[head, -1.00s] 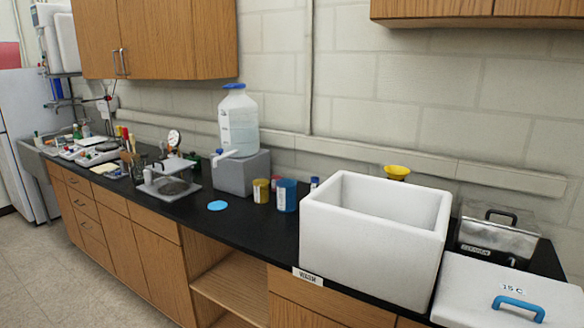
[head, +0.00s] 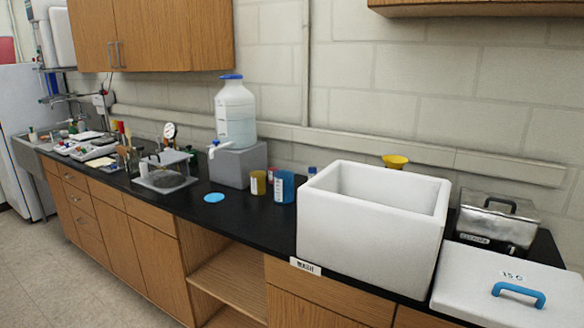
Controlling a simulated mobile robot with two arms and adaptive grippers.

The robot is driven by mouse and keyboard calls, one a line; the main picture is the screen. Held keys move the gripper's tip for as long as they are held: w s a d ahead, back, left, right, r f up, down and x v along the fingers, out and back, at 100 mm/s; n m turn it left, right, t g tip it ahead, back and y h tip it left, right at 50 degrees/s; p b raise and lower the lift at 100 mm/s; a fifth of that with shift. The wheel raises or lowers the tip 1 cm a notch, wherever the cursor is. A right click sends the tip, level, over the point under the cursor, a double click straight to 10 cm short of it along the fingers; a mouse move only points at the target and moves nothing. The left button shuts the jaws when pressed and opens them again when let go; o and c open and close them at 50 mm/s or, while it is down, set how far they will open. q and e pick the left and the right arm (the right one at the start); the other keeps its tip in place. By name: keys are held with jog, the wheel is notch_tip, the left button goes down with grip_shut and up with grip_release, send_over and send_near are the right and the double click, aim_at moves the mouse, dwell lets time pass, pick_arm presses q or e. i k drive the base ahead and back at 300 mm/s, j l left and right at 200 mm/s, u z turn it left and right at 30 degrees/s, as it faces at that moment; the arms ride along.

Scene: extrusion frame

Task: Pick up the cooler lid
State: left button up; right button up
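The cooler lid (head: 465,284) is a flat white slab with a blue arched handle (head: 518,293) and the marking "15 C". It lies at the lower right of the head view, and its right and near edges run out of the picture. The open white foam cooler box (head: 368,246) stands just left of it on the black counter, its inside looking empty from here. Neither of my grippers shows in the head view.
A metal-lidded bath (head: 496,219) stands behind the lid. A yellow funnel (head: 396,162) is behind the cooler. The black counter (head: 232,218) is clear around a blue disc (head: 214,197).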

aim_at(487, 290)
jog(key=z, duration=1.4)
